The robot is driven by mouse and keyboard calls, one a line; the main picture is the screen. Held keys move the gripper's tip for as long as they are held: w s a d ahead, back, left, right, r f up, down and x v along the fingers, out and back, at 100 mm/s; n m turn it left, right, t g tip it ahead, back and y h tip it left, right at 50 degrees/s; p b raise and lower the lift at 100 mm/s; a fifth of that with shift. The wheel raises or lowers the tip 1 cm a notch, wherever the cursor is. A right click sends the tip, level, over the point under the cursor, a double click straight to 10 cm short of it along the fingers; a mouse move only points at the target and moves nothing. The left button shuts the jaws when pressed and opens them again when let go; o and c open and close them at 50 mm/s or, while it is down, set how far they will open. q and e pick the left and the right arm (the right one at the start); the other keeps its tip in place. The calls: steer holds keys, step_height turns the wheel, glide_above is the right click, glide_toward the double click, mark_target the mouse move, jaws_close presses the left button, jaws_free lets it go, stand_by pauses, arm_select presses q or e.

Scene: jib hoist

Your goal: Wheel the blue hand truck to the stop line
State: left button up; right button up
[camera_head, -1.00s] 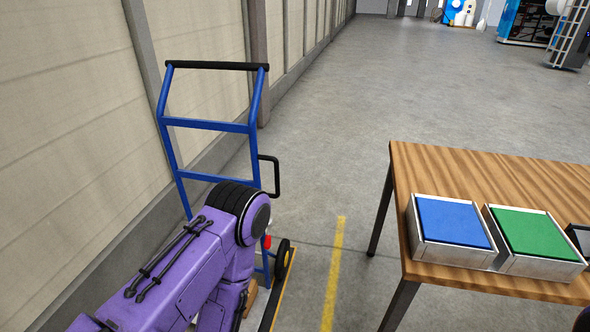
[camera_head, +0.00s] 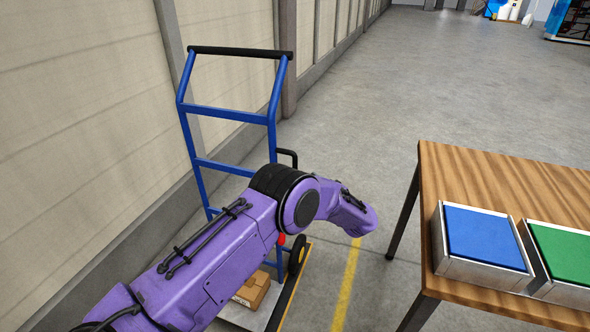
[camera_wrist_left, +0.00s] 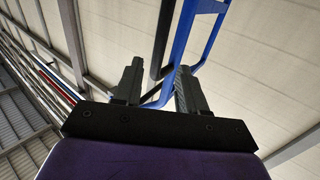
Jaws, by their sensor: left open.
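The blue hand truck (camera_head: 227,115) stands upright by the wall in the head view, with a black bar across its top and a black side handle (camera_head: 289,157). A cardboard box (camera_head: 252,290) sits low on it. My left arm crosses in front of its lower frame and hides part of it. My left gripper is out of sight in the head view. In the left wrist view its open fingers (camera_wrist_left: 156,88) point up toward the truck's blue frame (camera_wrist_left: 193,45), with nothing held between them. A yellow floor line (camera_head: 346,285) lies right of the truck.
A wooden table (camera_head: 480,185) stands at the right, holding a blue-topped tray (camera_head: 484,236) and a green-topped tray (camera_head: 565,255). The wall (camera_head: 80,120) runs close along the left. The floor (camera_head: 400,80) beyond the truck is clear.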

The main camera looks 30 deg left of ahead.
arm_select(q)
steer(key=x, duration=0.8)
steer(key=shift+w+a+p, duration=0.2)
steer(key=shift+a+p, duration=0.1)
steer(key=shift+f, duration=0.1)
jaws_close()
